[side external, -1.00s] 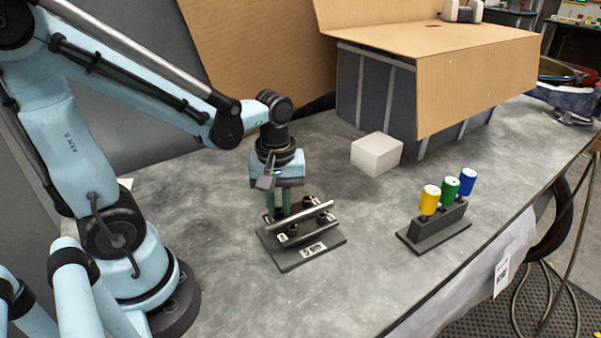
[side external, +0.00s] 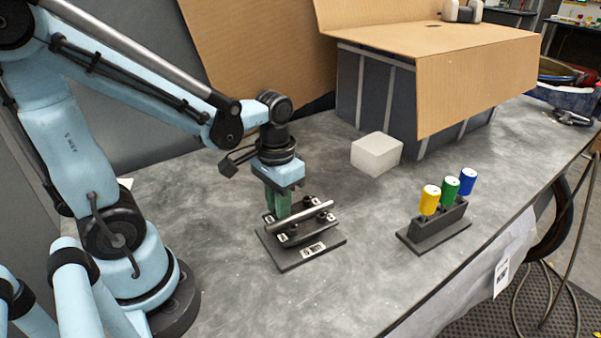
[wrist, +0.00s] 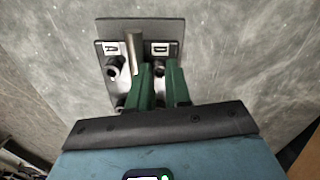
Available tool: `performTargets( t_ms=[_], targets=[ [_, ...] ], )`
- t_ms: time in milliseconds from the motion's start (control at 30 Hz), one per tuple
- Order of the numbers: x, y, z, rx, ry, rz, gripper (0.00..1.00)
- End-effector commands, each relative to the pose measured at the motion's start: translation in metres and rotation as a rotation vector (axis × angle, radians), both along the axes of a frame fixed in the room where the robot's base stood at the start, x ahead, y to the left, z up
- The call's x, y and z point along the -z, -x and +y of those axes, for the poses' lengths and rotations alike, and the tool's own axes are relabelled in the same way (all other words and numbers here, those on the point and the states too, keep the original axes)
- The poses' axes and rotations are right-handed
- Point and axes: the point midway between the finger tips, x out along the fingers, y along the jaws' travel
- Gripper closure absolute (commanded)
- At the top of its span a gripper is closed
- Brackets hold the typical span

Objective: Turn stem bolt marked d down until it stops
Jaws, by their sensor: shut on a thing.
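A dark fixture plate (side external: 290,262) lies on the bench with several dark stem bolts and small white labels; it also shows in the wrist view (wrist: 140,27). A label that seems to read D (wrist: 160,48) sits at the upper right there, beside a stem bolt (wrist: 158,68). My gripper (wrist: 159,68) points down with its green fingers on either side of this bolt, shut on it. In the side view my gripper (side external: 277,212) stands at the plate's back left part. The bolt's lower part and thread are hidden, so its height cannot be told.
A silver bar (side external: 302,215) runs across the fixture close beside the fingers. A holder (side external: 436,232) with yellow, green and blue capped pieces stands to the right. A pale block (side external: 376,154) and a cardboard-covered booth (side external: 432,45) are behind. The bench between is clear.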

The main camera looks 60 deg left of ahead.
Motion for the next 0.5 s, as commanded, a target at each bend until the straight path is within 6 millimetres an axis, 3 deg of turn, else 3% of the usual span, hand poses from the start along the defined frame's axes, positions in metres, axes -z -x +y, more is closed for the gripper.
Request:
performTargets(
  t_ms=[500],
  targets=[
    [0.0004,-0.0004,0.0002,0.21,-0.001,-0.003,1.0]
  ],
)
